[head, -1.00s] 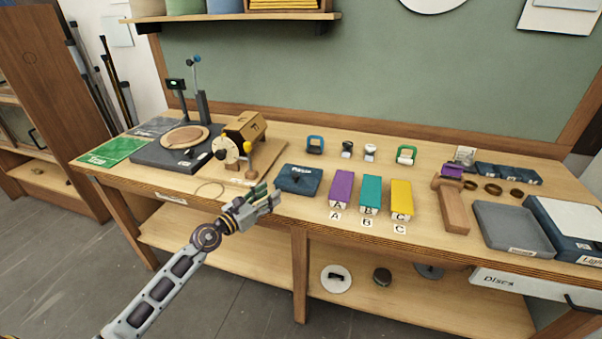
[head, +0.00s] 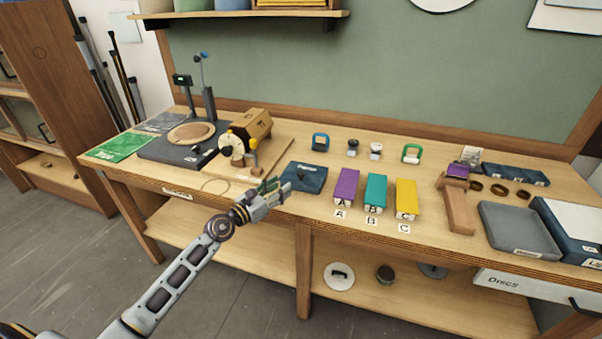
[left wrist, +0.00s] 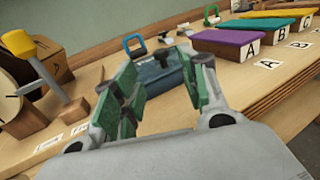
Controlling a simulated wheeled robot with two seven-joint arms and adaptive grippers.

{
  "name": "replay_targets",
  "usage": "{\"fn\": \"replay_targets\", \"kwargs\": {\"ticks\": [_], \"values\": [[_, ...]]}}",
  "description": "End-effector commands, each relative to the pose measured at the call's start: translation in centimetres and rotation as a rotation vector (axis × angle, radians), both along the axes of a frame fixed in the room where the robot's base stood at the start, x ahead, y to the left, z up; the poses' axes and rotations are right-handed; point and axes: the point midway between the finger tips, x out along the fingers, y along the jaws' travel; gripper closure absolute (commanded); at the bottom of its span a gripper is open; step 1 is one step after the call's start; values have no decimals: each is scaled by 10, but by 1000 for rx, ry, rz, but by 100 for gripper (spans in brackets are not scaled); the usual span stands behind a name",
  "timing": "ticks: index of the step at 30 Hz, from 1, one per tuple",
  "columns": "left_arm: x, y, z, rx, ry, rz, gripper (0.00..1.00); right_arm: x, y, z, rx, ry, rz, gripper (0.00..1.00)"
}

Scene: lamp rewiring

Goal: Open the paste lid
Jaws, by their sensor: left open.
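The paste box (head: 312,174) is a low dark blue box with a dark knob on its lid, near the front edge of the bench. The lid looks shut. My left gripper (head: 284,187) has green finger pads and is just in front of the box's left side, hiding part of its front. In the left wrist view the gripper (left wrist: 160,88) is open and empty, and the box (left wrist: 163,76) shows between and beyond its fingers. I cannot see any contact. My right gripper is not in view.
Purple (head: 346,184), teal (head: 375,190) and yellow (head: 406,195) blocks stand right of the box. A wooden device with a dial (head: 250,130) stands behind and left. A wire loop (head: 215,186) lies by the front edge. A grey tray (head: 518,232) is far right.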

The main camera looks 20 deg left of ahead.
Motion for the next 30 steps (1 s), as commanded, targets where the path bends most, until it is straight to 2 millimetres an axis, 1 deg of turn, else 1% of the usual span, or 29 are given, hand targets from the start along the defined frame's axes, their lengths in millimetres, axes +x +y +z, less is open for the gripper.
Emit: {"fn": "replay_targets", "kwargs": {"ticks": [3,8,21,30], "values": [[9,-4,1,0,-1,1,57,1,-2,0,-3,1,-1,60],[21,-9,1,0,-1,0,57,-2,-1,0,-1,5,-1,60],[53,-24,1,0,-1,0,57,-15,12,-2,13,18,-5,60],[76,-34,0,0,-1,0,57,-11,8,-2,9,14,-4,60]]}}
